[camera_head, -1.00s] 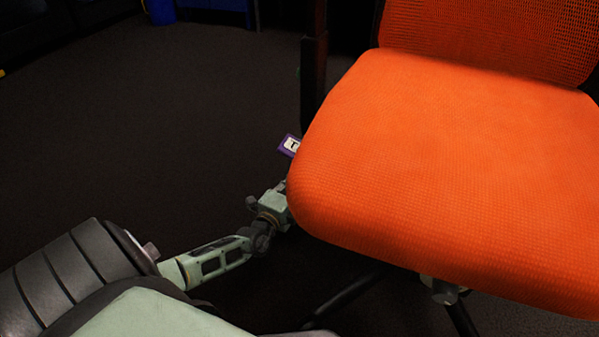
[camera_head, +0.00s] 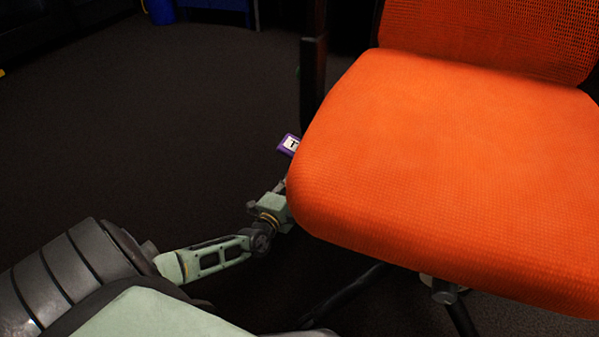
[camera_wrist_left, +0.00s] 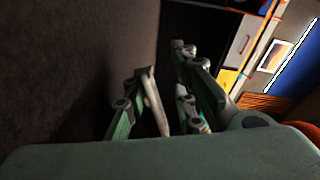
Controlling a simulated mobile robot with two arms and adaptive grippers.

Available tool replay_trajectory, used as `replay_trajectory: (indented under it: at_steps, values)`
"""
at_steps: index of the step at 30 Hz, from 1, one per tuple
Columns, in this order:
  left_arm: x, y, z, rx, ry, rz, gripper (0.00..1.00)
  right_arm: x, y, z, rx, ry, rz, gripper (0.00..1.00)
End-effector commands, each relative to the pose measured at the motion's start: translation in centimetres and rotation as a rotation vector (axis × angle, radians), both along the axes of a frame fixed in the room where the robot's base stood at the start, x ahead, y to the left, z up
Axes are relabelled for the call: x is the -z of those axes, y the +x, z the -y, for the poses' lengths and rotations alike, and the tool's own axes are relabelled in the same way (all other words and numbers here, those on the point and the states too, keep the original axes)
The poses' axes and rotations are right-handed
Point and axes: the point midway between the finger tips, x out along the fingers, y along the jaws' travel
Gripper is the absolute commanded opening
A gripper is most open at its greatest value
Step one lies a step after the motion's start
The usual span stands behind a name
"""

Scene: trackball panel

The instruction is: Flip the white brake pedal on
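I cannot make out a white brake pedal in either view. My left arm comes in from the lower left in the head view, and its wrist (camera_head: 270,212) is at the left edge of the orange chair seat; the fingers are not clearly seen there. In the left wrist view my left gripper (camera_wrist_left: 164,62) shows its green and grey fingers with a narrow dark gap between them. It looks partly open, with nothing clearly held. My right gripper is in neither view.
An orange office chair (camera_head: 440,170) fills the right of the head view. A purple object with a white label (camera_head: 289,145) shows beside the seat's left edge. Dark carpet (camera_head: 170,120) is clear at left. Shelving with a yellow panel (camera_wrist_left: 227,80) shows in the wrist view.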

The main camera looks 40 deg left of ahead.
Motion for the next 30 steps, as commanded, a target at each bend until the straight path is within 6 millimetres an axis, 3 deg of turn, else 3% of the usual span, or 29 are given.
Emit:
replay_trajectory:
  at_steps: [7, 15, 21, 30]
  values:
    - [0.0, -1.8, 0.3, 0.002, -0.001, -0.003, 0.24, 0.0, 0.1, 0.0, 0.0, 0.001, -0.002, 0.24]
    - [-0.2, -7.5, 1.2, 0.002, -0.001, -0.004, 0.24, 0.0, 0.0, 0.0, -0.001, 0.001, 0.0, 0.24]
    - [-0.4, -10.7, 1.7, 0.001, 0.0, -0.003, 0.24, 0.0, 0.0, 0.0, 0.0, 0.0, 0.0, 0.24]
    - [-0.5, -11.9, 1.9, 0.0, 0.0, 0.0, 0.24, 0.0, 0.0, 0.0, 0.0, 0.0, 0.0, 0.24]
